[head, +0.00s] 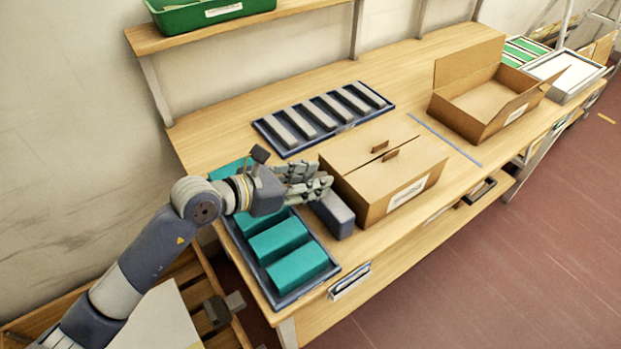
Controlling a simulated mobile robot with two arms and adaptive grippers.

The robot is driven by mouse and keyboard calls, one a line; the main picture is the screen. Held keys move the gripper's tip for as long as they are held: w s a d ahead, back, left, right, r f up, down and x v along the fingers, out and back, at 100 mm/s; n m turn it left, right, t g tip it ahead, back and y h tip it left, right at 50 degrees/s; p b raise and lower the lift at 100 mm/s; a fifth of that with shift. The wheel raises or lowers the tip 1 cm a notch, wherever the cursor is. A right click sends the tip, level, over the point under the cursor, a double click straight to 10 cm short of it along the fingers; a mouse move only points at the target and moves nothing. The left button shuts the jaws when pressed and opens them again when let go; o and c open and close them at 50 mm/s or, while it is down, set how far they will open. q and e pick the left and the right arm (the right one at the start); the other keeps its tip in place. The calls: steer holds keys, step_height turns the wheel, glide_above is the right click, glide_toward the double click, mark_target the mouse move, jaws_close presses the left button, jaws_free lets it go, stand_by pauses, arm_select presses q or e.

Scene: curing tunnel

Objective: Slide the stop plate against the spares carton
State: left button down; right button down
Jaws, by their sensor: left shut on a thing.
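A blue-grey block, which looks like the stop plate (334,215), stands on the workbench at the left side of a brown closed carton (395,188) with a white label. I take this to be the spares carton, but I cannot read its label. The plate is right beside the carton's near left corner; whether they touch is hard to tell. My left gripper (318,187) is shut on the plate's far end, close to the carton's left wall. Its fingers hide that end of the plate. My right gripper is not in view.
A blue tray with teal blocks (279,240) lies under and left of my left gripper. A blue tray with grey bars (312,117) lies behind. An open carton (484,106) stands right, past a blue line (444,139). A green bin (208,13) sits on the shelf.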

arm_select(q)
steer(key=shift+w+d, duration=0.75)
steer(key=shift+d, duration=0.3)
steer(key=c, duration=1.2)
jaws_free()
steer(key=shift+o, duration=0.2)
steer(key=shift+a, duration=0.15)
steer(key=v, duration=1.2)
